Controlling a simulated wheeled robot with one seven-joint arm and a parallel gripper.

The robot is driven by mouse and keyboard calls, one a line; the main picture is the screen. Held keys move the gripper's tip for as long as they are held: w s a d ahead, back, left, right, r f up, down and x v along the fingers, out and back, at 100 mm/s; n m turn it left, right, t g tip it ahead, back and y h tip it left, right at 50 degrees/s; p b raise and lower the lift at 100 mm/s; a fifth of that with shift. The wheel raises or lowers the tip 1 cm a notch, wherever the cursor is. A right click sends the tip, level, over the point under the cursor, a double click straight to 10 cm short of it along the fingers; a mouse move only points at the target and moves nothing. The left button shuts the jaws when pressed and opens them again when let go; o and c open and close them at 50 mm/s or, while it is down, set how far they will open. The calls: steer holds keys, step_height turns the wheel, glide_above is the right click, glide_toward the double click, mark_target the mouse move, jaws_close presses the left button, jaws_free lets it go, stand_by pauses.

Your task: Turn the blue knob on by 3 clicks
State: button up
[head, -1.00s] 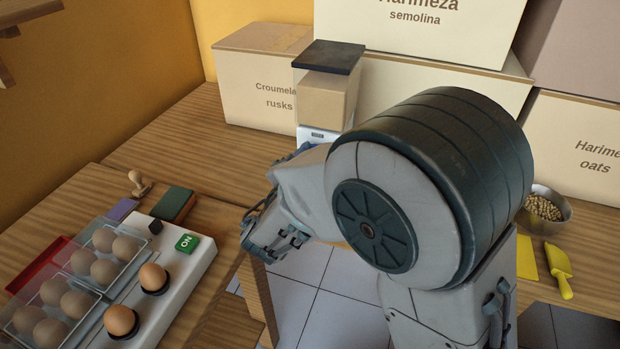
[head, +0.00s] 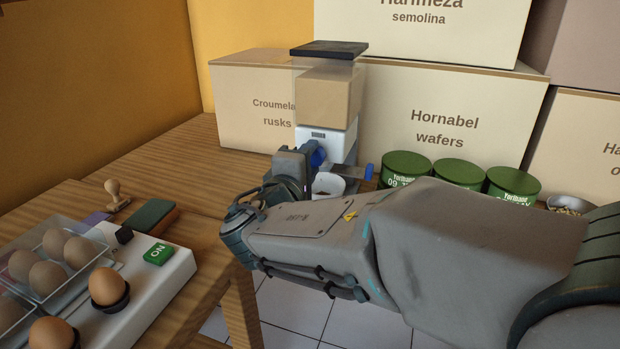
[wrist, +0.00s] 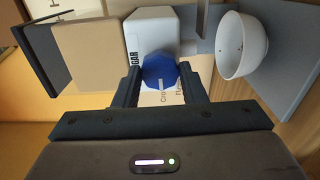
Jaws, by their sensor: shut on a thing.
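The blue knob (wrist: 160,72) is on the front of a white dispenser (wrist: 153,32) with a clear hopper of tan contents and a dark lid. In the wrist view the knob sits between the two fingers of my gripper (wrist: 160,84), which is shut on it. In the head view the knob (head: 317,155) shows at the edge of my gripper (head: 308,170), beside the white dispenser body (head: 328,139). The fingers hide the knob's sides, and no click marks can be made out.
A white bowl (wrist: 242,45) stands under the dispenser. A blue handle (head: 369,171) juts out to its right. Green tins (head: 406,166) and cartons (head: 437,115) stand right and behind. An egg tester with a green ON button (head: 158,253) is at front left.

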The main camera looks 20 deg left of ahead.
steer(key=shift+m+b, duration=0.3)
steer(key=shift+b, duration=0.1)
steer(key=o, duration=1)
steer(key=s, duration=0.4)
steer(key=s+p, duration=0.1)
steer(key=s, duration=0.4)
steer(key=s+a, duration=0.1)
steer(key=s, duration=0.3)
steer(key=shift+s, duration=0.4)
